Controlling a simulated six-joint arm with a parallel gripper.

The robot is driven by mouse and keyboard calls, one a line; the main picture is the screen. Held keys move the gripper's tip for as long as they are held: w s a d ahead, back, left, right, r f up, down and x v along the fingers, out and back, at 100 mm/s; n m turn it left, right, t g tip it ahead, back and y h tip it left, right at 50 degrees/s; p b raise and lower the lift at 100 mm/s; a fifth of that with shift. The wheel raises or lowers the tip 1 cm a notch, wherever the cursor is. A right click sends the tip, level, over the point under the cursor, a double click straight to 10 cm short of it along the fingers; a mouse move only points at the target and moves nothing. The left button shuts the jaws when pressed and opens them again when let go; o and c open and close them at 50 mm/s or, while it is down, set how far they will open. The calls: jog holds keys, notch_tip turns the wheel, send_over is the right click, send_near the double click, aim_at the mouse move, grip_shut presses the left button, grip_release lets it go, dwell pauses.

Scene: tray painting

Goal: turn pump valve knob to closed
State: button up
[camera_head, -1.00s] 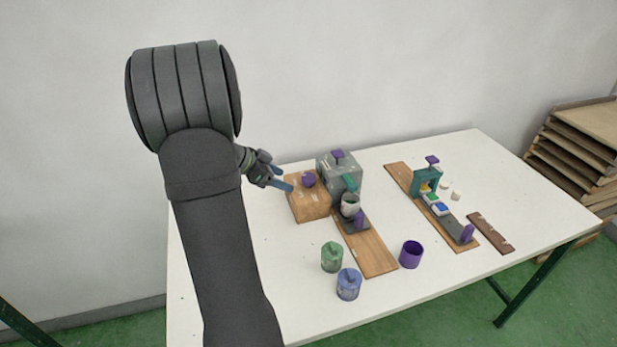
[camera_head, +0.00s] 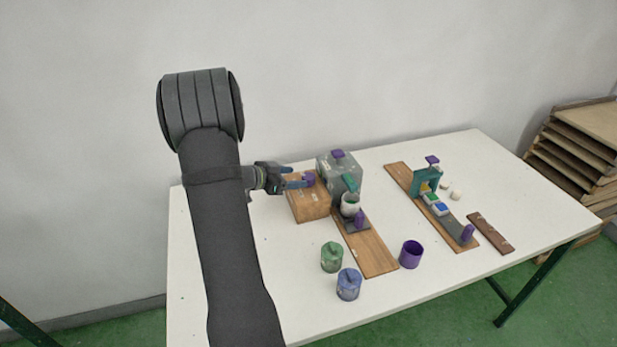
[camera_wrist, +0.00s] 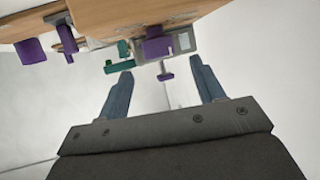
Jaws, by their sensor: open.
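The pump valve knob (camera_head: 309,177) is a small purple knob on top of a wooden block (camera_head: 307,207). In the wrist view a purple knob (camera_wrist: 158,46), which looks like the same one, lies ahead between the fingertips. My gripper (camera_head: 301,182) is open, with its blue fingers at the near left side of the knob and partly covering it. In the wrist view, the open fingers (camera_wrist: 162,68) are empty. I cannot tell whether either finger touches the knob. The grey pump housing (camera_head: 331,171) stands right behind the block.
A grey cup (camera_head: 350,205) stands under the teal spout. Green (camera_head: 331,257) and blue (camera_head: 348,284) lidded pots and a purple cup (camera_head: 411,254) stand in front. A teal stand (camera_head: 427,180) is on a board at right. The table's left front is clear.

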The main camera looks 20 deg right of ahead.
aim_at(307, 177)
jog(key=x, duration=0.6)
jog(key=shift+w+d+f, duration=0.1)
jog(key=shift+d, duration=0.15)
jog(key=c, duration=1)
